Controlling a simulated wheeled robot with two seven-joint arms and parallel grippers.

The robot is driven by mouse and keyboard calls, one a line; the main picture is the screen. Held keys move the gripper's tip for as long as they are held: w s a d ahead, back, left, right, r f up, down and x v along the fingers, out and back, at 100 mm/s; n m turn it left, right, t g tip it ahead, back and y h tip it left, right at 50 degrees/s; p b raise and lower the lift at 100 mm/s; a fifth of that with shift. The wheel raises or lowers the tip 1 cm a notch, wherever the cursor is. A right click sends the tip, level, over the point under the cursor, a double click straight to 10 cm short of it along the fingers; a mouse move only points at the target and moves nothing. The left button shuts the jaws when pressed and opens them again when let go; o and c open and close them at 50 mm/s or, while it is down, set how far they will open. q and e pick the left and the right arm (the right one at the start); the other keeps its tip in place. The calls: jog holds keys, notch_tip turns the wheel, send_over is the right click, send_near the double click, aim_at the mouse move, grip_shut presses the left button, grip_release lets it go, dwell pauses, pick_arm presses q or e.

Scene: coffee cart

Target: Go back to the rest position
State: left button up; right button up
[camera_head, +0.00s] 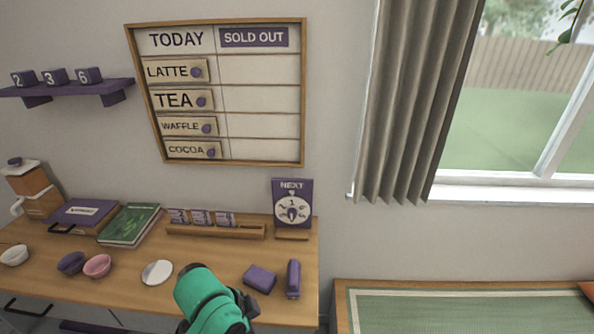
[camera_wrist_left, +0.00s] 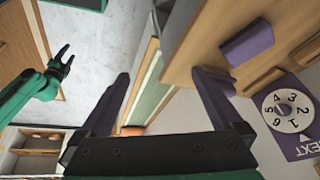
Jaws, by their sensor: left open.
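My left gripper (camera_wrist_left: 161,76) shows in the left wrist view with its two dark fingers wide apart and nothing between them. My right gripper (camera_wrist_left: 66,58) shows small at the left of the left wrist view, at the end of a green arm. Its fingers look spread and empty, clear of the counter.
A bench with green top (camera_head: 460,312) stands at right. The menu board (camera_head: 262,148) hangs behind.

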pick_arm(q)
jog(key=s+a+f+n+y, duration=0.2)
jog(key=s+a+n, duration=0.35)
jog(key=a, duration=0.25)
jog(key=s+a+f+n+y, duration=0.1)
jog(key=s+a+f+n, duration=0.25)
jog(key=a+n, duration=0.3)
notch_tip(320, 180, down, 24)
jog(key=s+b, duration=0.2)
jog(key=b, duration=0.1)
jog(key=s+a+f+m+g+b, duration=0.1)
jog(key=s+a+f+b, duration=0.1)
jog(key=s+f, duration=1.4)
jog(key=shift+s+a+f+g+y, duration=0.35)
jog(key=shift+a+f, duration=0.2)
jog(key=shift+f, duration=0.2)
